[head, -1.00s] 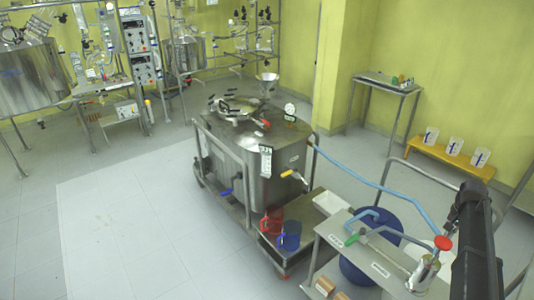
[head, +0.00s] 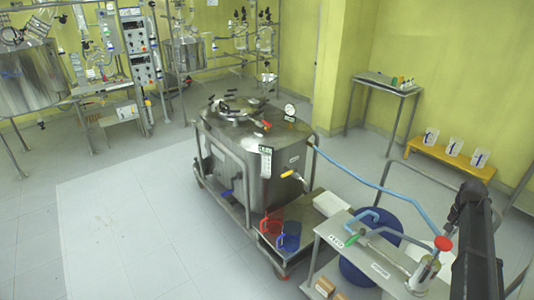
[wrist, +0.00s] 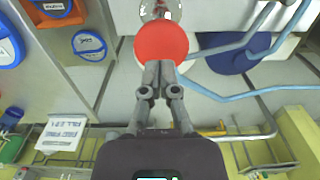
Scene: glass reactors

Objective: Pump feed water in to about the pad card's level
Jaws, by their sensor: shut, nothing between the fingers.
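A steel tank (head: 245,150) on a wheeled frame stands mid-room in the head view. A white and green card (head: 266,160) hangs at its front corner; its print is too small to read. The pump has a red round knob (head: 443,243) at the bench's right end, with a pale blue hose (head: 375,185) running from the bench to the tank. In the wrist view my gripper (wrist: 160,68) is shut and empty, its fingertips at the edge of the red knob (wrist: 161,42); I cannot tell whether they touch. The water level inside the tank is hidden.
The steel bench (head: 345,265) carries a green-handled valve (head: 352,240). A blue drum (head: 362,262) stands behind it. Red and blue jugs (head: 289,237) sit on the tank's low shelf. The floor at left is clear.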

